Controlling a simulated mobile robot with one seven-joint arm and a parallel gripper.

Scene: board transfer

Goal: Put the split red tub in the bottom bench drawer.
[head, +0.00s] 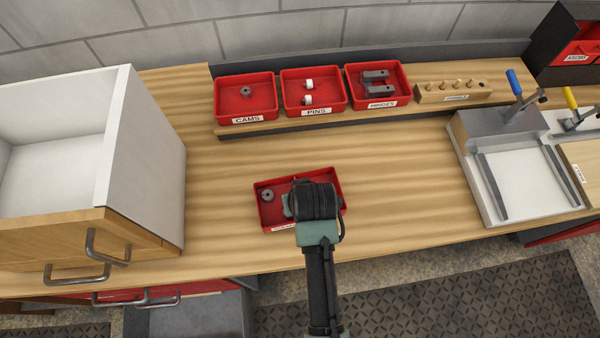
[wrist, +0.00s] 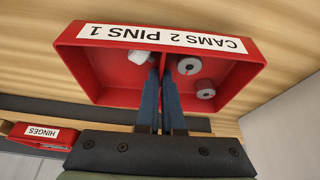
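The split red tub (head: 274,214) is over the middle of the bench, partly hidden by my gripper in the head view. In the wrist view the tub (wrist: 97,72) has a label reading "CAMS 2 PINS 1". A white pin (wrist: 138,58) lies on one side of its divider and two grey-white round pieces (wrist: 189,66) on the other. My gripper (wrist: 162,72) has its fingers close together on the divider, inside the tub. I cannot tell whether the tub touches the bench. Below the bench's front edge, a grey drawer (head: 195,316) stands open.
A white cabinet (head: 150,150) with a wooden front stands left. Red tubs for cams (head: 230,91), pins (head: 297,86) and hinges (head: 355,83) line the back shelf, beside a wooden peg block (head: 435,96). A grey fixture (head: 470,130) is right. Bare bench surrounds the split tub.

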